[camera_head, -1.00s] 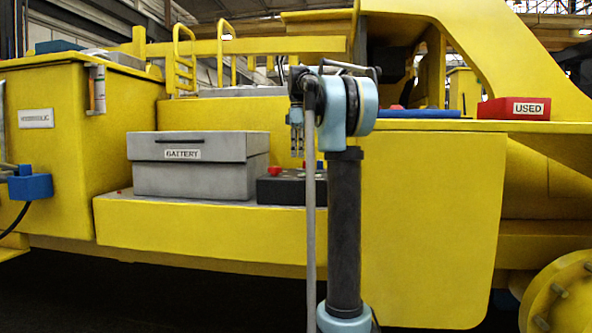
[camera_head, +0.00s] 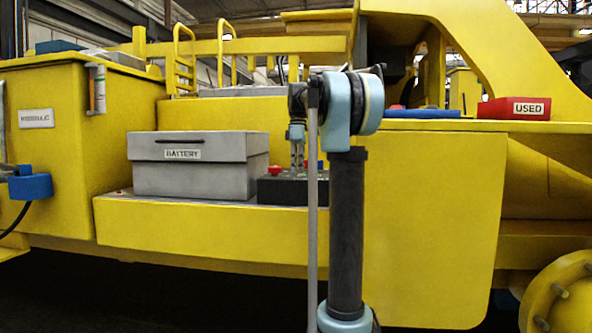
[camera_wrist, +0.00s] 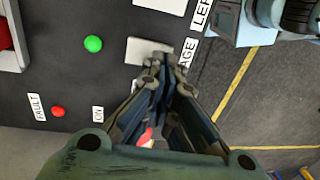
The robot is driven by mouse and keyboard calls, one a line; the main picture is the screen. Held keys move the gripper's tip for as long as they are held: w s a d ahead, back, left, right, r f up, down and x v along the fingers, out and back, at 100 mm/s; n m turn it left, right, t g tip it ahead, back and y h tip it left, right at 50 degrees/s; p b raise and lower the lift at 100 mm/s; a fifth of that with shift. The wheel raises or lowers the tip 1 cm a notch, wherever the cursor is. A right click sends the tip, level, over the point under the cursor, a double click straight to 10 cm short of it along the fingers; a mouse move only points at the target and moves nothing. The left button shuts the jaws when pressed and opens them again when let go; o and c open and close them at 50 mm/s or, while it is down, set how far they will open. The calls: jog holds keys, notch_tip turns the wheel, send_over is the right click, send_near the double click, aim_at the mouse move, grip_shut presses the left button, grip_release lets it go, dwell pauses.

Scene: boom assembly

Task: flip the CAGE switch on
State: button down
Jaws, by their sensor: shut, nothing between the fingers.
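The dark control box (camera_head: 271,190) sits on the yellow ledge, right of the battery box. In the wrist view its dark panel (camera_wrist: 70,70) carries a label (camera_wrist: 188,52) of which "AGE" is readable. A pale plate (camera_wrist: 147,48) lies beside that label, partly behind my fingertips. No switch lever is clearly visible there, so its position cannot be told. My gripper (camera_wrist: 165,65) is shut and empty, its tips over the plate's lower edge; I cannot tell whether they touch it. In the head view my gripper (camera_head: 297,168) points down at the box.
The panel also has a green light (camera_wrist: 93,43), a red light (camera_wrist: 57,111) and a red part at the left edge (camera_wrist: 5,35). A small red piece (camera_wrist: 146,136) shows between my finger links. The grey battery box (camera_head: 200,170) stands close on the left.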

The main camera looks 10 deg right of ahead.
jog(key=shift+s+f+t, duration=0.15)
jog(key=shift+f+t, duration=0.15)
jog(key=shift+w+r, duration=0.1)
jog(key=shift+w, duration=0.1)
jog(key=shift+w+d+r, duration=0.2)
jog(key=shift+w, duration=0.35)
notch_tip(320, 180, up, 14)
jog(key=s, duration=0.1)
jog(key=shift+s+a, duration=0.25)
dwell(0.5)
jog(key=shift+f, duration=0.15)
jog(key=s+f+m+t, duration=0.1)
jog(key=s+f+m, duration=0.3)
jog(key=s+f, duration=0.8)
jog(key=s+f+m+t, duration=0.1)
jog(key=s+f+m, duration=0.4)
jog(key=s+f, duration=0.7)
jog(key=s+f+m+t, duration=0.1)
jog(key=s+f+m, duration=0.4)
jog(key=f, duration=2.2)
jog(key=s, duration=0.6)
jog(key=shift+s+d+f, duration=0.35)
jog(key=shift+s+d, duration=0.05)
